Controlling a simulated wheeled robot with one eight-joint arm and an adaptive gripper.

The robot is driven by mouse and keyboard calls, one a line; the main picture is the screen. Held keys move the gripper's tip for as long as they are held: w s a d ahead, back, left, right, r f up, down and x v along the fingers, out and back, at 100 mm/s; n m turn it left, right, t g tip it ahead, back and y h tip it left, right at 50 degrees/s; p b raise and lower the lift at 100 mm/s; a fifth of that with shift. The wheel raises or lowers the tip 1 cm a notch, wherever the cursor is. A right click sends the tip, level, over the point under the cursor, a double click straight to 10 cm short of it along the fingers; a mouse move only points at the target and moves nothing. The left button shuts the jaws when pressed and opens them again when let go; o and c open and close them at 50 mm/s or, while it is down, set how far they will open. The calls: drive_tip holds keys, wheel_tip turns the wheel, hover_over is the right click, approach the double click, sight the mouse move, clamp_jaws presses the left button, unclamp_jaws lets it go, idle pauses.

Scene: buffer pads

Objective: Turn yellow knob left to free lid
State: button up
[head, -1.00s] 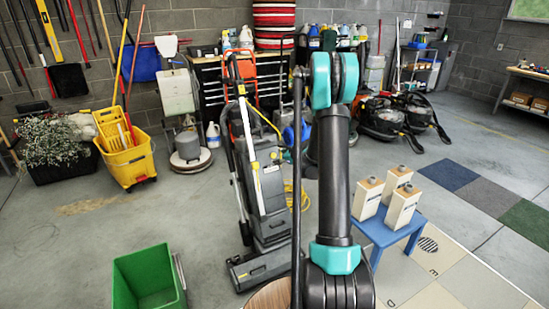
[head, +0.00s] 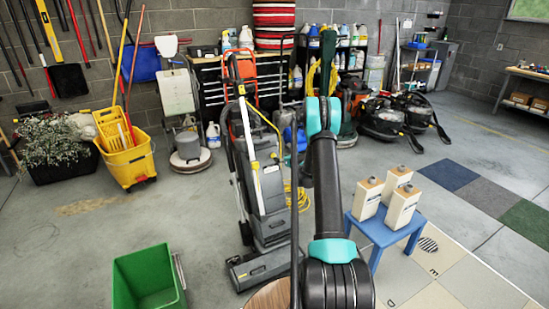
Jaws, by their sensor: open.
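I cannot pick out a yellow knob or its lid with certainty. The upright grey and black floor machine (head: 273,213) in the middle has yellow parts, but they are too small to tell as a knob. My gripper is not in view. My black and teal arm rises in front of the machines and hides part of the floor and of what stands behind it.
A blue stool (head: 384,232) with several cream containers stands right of my arm. A green bin (head: 149,279) is at the lower left, and a yellow mop bucket (head: 127,158) stands farther back. Black vacuums (head: 385,122) are behind at right. Floor between bin and bucket is clear.

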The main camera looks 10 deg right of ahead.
sight(273, 155)
drive_tip(key=x, duration=0.9)
drive_tip(key=shift+w+f, duration=0.2)
drive_tip(key=shift+w, duration=0.15)
drive_tip(key=shift+a, duration=0.1)
clamp_jaws()
drive_tip(key=shift+n+h, duration=0.3)
drive_tip(key=shift+n, duration=8.5)
